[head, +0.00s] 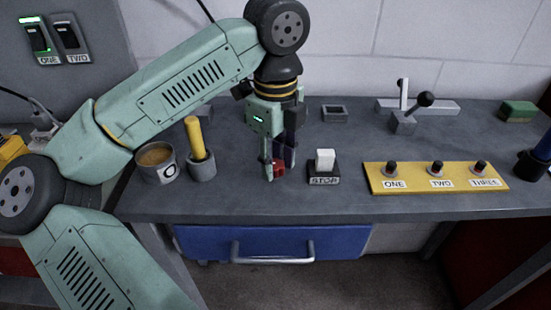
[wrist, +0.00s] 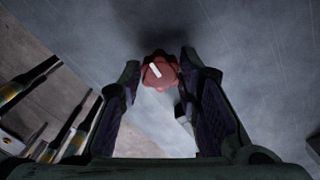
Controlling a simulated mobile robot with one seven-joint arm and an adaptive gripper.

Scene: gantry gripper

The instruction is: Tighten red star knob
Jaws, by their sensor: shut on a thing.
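The red star knob (head: 279,168) stands on the grey bench top near its front edge, and my gripper (head: 278,170) comes down on it from above. In the wrist view the red knob (wrist: 159,71) is lobed and has a white mark across its top, tilted from upper left to lower right. It sits between the fingertips of my gripper (wrist: 158,72), which are shut on it. In the head view the fingers hide part of the knob. What lies under the knob is hidden.
A white switch on a black base (head: 325,168) stands close to the right of my gripper. A yellow panel (head: 437,189) with several knobs is further right. A grey holder with a yellow handle (head: 195,138) and a cup (head: 157,161) stand left. A blue drawer (head: 272,243) is below.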

